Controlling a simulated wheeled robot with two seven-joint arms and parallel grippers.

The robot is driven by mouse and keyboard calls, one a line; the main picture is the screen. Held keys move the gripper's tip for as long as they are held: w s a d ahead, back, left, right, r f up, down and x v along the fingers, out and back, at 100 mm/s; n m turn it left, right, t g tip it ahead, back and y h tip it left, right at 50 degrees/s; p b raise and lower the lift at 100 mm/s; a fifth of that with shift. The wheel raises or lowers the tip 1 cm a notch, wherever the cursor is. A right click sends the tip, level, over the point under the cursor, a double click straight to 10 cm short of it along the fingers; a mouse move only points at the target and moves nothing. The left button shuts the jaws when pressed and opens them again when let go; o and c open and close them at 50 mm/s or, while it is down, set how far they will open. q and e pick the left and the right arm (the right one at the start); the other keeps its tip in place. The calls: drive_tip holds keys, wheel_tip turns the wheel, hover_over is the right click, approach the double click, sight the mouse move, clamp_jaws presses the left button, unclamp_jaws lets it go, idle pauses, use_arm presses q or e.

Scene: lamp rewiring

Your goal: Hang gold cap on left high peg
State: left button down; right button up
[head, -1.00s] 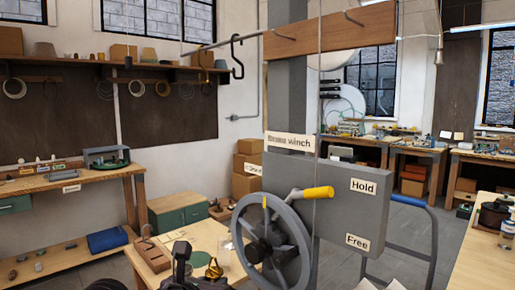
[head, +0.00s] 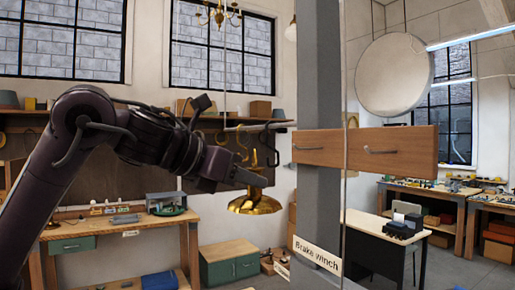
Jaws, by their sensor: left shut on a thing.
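The gold cap (head: 254,205) is a shiny flared dome in the middle of the head view, hanging below my left gripper (head: 258,180). My left gripper is shut on its upper part, and the jaws hide some of its top. The wooden peg board (head: 410,147) is fixed across a grey post to the right. It carries a left peg (head: 305,148) and a right peg (head: 380,151), both bare. The cap is in the air, left of the left peg and lower than it in the picture. My right gripper is out of view.
A black hook (head: 271,150) on a rod shows just behind my left gripper. A thin vertical cable (head: 346,90) passes in front of the board. The brake winch label (head: 317,254) is below, on the post. Workbenches stand farther back.

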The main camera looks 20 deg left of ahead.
use_arm(q)
drive_tip(key=r, duration=0.2)
drive_tip(key=shift+s+a+r, duration=0.3)
drive_tip(key=shift+a, duration=0.1)
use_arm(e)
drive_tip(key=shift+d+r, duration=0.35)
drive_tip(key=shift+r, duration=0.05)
use_arm(q)
drive_tip(key=shift+w+d, duration=0.1)
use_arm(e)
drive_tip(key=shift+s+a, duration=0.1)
use_arm(q)
drive_tip(key=shift+w+d, duration=0.45)
drive_tip(key=shift+w, duration=0.05)
drive_tip(key=shift+w+d+f, duration=0.1)
drive_tip(key=shift+w+d, duration=0.05)
drive_tip(key=shift+w, duration=0.1)
drive_tip(key=shift+w+d, duration=1.05)
drive_tip(key=shift+w, duration=0.25)
drive_tip(key=shift+w+d+f, duration=0.1)
drive_tip(key=shift+w+d, duration=0.8)
drive_tip(key=shift+w, duration=0.3)
drive_tip(key=shift+w+d+f, duration=0.1)
drive_tip(key=shift+w+d, duration=0.8)
drive_tip(key=shift+w, duration=0.25)
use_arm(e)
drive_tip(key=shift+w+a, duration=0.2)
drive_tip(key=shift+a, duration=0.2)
use_arm(q)
drive_tip(key=shift+r, duration=0.1)
